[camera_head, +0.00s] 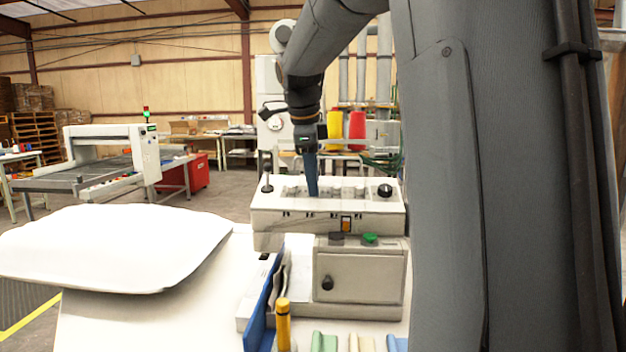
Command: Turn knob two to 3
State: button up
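A white control box (262,222) stands at the middle of the view. Its sloped top has a row of small pale parts, likely knobs, too small to read. Small dark marks run along the front edge below them. My gripper (312,190) points down with its blue-grey tip at the top panel, above the second mark from the left. The tip covers whatever is there, so I cannot see knob two or its setting. I cannot tell whether the tip touches the panel, or whether the fingers are open or shut.
A black knob (385,190) sits at the panel's right end and a black stick (267,183) at its left. Below are a green button (370,239) and an orange switch (346,225). My arm blocks the right side.

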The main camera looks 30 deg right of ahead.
jog(key=b+v, duration=0.1)
jog(key=v, duration=0.6)
jog(key=shift+r, duration=0.2)
jog(key=shift+s, duration=0.15)
